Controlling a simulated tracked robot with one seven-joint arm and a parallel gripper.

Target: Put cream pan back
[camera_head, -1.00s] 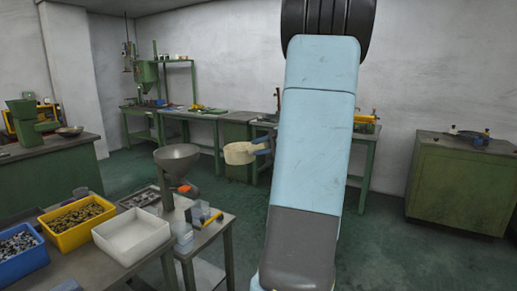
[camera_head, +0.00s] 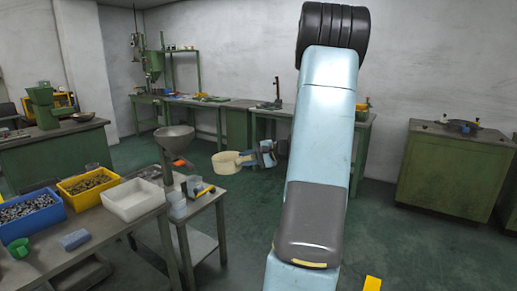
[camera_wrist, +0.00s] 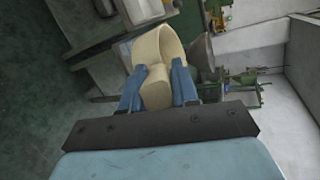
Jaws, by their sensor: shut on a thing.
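The cream pan (camera_head: 228,162) hangs in the air in the head view, left of my arm and above the green floor. It has a round bowl and a short thick handle. My gripper (camera_head: 266,154) is at its right end. In the wrist view the pan (camera_wrist: 157,48) shows its handle between the two blue fingers of my gripper (camera_wrist: 157,88). The gripper is shut on the handle. Part of the gripper's wrist is hidden behind my arm.
Green benches line the back wall. A green cabinet (camera_head: 452,175) stands at right. The floor between is clear.

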